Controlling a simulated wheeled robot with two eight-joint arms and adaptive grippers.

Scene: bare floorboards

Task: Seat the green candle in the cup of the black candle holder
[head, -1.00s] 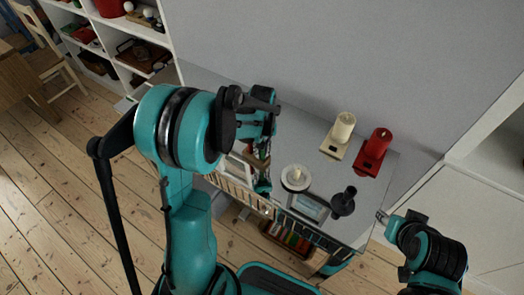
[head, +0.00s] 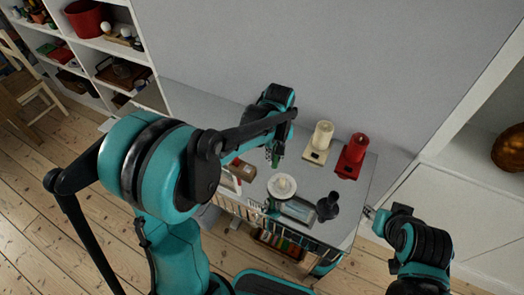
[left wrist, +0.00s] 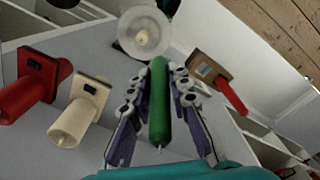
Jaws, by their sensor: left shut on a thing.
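The green candle (left wrist: 160,105) is shut between the fingers of my left gripper (left wrist: 160,85), its length running between them in the left wrist view. In the head view the left gripper (head: 275,153) is over the grey tabletop, just behind the white dish, and only a small part of the candle (head: 276,160) shows. The black candle holder (head: 328,206) stands upright near the table's front right, apart from the candle; the inside of its cup is too small to make out. My right gripper (head: 370,212) is by the table's right edge, too small to judge its fingers.
A white dish with a short candle (head: 281,187) and a glassy flat thing (head: 298,210) are left of the black holder. A cream candle on its stand (head: 319,143) and a red candle on its stand (head: 352,156) stand behind. A brown object (head: 238,175) lies left.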

